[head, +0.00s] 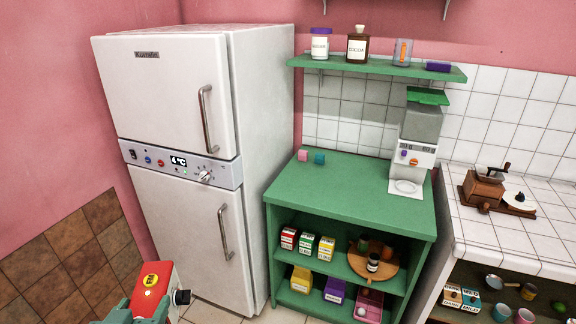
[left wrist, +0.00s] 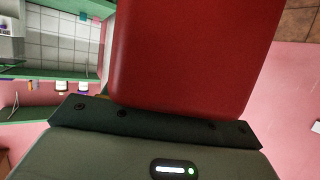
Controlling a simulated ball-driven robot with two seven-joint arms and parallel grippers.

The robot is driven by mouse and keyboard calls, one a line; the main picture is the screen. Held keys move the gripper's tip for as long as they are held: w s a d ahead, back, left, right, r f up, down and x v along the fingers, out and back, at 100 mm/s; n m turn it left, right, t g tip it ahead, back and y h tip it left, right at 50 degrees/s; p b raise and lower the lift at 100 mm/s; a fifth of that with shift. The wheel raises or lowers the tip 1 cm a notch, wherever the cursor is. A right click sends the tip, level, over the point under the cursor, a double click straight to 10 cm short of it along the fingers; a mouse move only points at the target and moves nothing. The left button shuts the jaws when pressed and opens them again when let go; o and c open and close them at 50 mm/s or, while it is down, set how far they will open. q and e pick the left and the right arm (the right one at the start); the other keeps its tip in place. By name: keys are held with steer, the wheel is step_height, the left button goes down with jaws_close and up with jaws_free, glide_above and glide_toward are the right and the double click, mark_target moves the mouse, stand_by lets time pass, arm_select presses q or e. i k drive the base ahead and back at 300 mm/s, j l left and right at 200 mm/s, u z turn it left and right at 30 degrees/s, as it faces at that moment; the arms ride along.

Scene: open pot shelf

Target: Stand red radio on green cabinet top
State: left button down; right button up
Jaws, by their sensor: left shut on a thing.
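The red radio (head: 153,281) is at the bottom left of the head view, with a yellow round label on its top and a black knob on its right side. My left gripper (head: 140,311) is shut on it, in front of the fridge. In the left wrist view the red radio (left wrist: 195,55) fills the upper middle, against the dark finger pad (left wrist: 155,123). The green cabinet top (head: 350,190) is to the right of the fridge, well apart from the radio. My right gripper is not in view.
A pink cube (head: 302,155) and a teal cube (head: 319,158) stand at the top's back left. A grey-white dispenser (head: 420,125) stands at its back right. Its front and middle are clear. A green wall shelf (head: 375,67) hangs above. The white fridge (head: 190,150) borders the left.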

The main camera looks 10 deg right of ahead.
mark_target(341, 192)
steer(key=i+l+z, duration=0.45)
steer(key=i, duration=0.35)
steer(key=i+z, duration=0.45)
steer(key=i, duration=0.65)
